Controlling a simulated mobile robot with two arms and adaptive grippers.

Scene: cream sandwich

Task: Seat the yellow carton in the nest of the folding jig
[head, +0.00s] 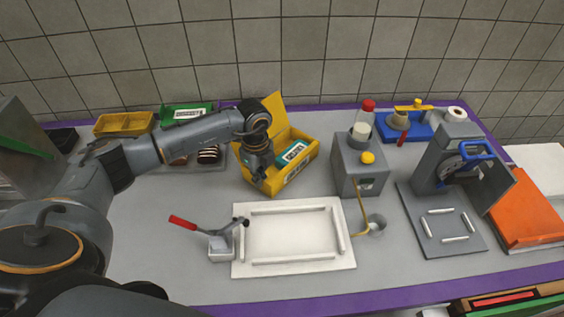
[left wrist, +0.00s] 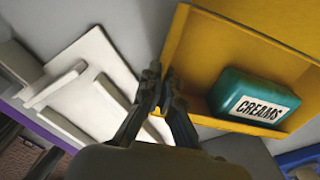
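The yellow carton (head: 299,174) is open, with a raised flap at the back, and holds a teal pack labelled CREAMS (head: 291,153). It is behind the white folding jig (head: 240,262), whose low rails frame a rectangular, empty nest (head: 294,232). My left gripper (head: 262,174) is at the carton's left front wall. In the left wrist view its fingers (left wrist: 162,76) are close together on either side of the wall of the carton (left wrist: 230,22), and the jig (left wrist: 92,50) lies to the left. I cannot tell whether the carton touches the table. My right gripper is not in view.
A clamp with a red handle (head: 183,222) stands at the jig's left edge. A grey dispenser box (head: 357,180) and a small cup (head: 376,225) stand to the right. Farther right is a press (head: 450,160) over a grey plate (head: 462,245). Trays line the back left.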

